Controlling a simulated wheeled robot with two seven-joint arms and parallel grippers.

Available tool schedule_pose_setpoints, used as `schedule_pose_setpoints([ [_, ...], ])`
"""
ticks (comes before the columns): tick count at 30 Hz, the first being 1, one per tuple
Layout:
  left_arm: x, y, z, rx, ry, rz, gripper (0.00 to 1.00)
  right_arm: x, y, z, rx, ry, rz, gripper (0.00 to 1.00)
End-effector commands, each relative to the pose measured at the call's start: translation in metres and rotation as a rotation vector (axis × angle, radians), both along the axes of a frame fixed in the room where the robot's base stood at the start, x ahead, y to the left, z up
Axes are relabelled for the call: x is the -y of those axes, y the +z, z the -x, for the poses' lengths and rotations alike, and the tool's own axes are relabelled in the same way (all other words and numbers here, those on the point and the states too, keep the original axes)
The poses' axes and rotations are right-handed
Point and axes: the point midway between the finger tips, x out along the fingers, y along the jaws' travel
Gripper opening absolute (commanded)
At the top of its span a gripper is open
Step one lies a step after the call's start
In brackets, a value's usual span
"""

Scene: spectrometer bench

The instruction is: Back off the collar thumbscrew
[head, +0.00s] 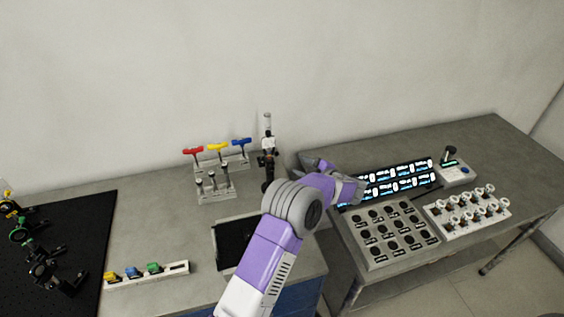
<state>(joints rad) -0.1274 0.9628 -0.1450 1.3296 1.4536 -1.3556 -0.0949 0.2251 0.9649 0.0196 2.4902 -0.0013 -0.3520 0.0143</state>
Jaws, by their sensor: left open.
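My left arm reaches up from the bottom middle, and its gripper (352,190) is over the gap between the two benches, by the left end of the lit display panel. Its fingers are open and small in the view, and I see nothing held between them. A black post assembly (268,150) with a silver top stands upright at the back of the left bench, left of the gripper and apart from it. Its lower part is close to my arm. I cannot pick out a collar thumbscrew at this size. My right gripper is out of view.
A rack of red, yellow and blue T-handle tools (217,148) stands at the back. A black breadboard (90,215) with mounts is at left, near a white strip (170,275) of coloured parts. The right bench holds a knob panel (390,235) and white-knob block (468,210).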

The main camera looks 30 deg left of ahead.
Motion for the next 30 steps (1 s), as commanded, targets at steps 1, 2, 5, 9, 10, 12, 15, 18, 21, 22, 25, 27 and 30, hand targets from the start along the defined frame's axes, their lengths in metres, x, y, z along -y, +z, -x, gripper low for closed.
schedule_pose_setpoints([
  [1, -0.004, -0.001, -0.001, 0.001, 0.002, 0.000, 0.43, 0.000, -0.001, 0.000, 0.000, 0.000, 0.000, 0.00],
  [2, -0.007, -0.002, -0.001, 0.001, 0.003, -0.001, 0.43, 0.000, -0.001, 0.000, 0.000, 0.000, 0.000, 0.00],
  [5, -0.019, -0.005, -0.005, 0.000, 0.004, -0.001, 0.43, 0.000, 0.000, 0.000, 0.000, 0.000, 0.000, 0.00],
  [9, -0.046, -0.013, -0.013, 0.001, 0.005, 0.000, 0.43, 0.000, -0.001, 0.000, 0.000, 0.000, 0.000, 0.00],
  [10, -0.051, -0.015, -0.014, 0.000, 0.004, -0.001, 0.43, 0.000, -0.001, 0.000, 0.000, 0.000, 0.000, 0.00],
  [12, -0.064, -0.019, -0.018, 0.000, 0.004, -0.001, 0.43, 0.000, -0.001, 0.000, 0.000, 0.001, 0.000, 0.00],
  [15, -0.081, -0.024, -0.024, 0.001, 0.003, -0.001, 0.43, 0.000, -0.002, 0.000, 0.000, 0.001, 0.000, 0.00],
  [18, -0.094, -0.028, -0.028, 0.001, 0.003, 0.000, 0.43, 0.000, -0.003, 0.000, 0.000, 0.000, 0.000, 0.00],
  [21, -0.103, -0.030, -0.031, 0.001, 0.002, -0.001, 0.43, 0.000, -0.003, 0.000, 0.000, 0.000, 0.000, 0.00],
  [22, -0.105, -0.030, -0.032, 0.001, 0.001, 0.000, 0.43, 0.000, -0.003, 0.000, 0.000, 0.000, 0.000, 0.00],
  [25, -0.109, -0.032, -0.033, 0.000, 0.001, -0.001, 0.43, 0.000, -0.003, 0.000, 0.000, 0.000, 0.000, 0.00],
  [27, -0.110, -0.032, -0.033, 0.001, 0.000, -0.001, 0.43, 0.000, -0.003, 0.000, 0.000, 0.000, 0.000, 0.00],
  [30, -0.110, -0.031, -0.033, 0.001, 0.000, -0.001, 0.43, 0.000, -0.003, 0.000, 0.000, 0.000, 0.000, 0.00],
])
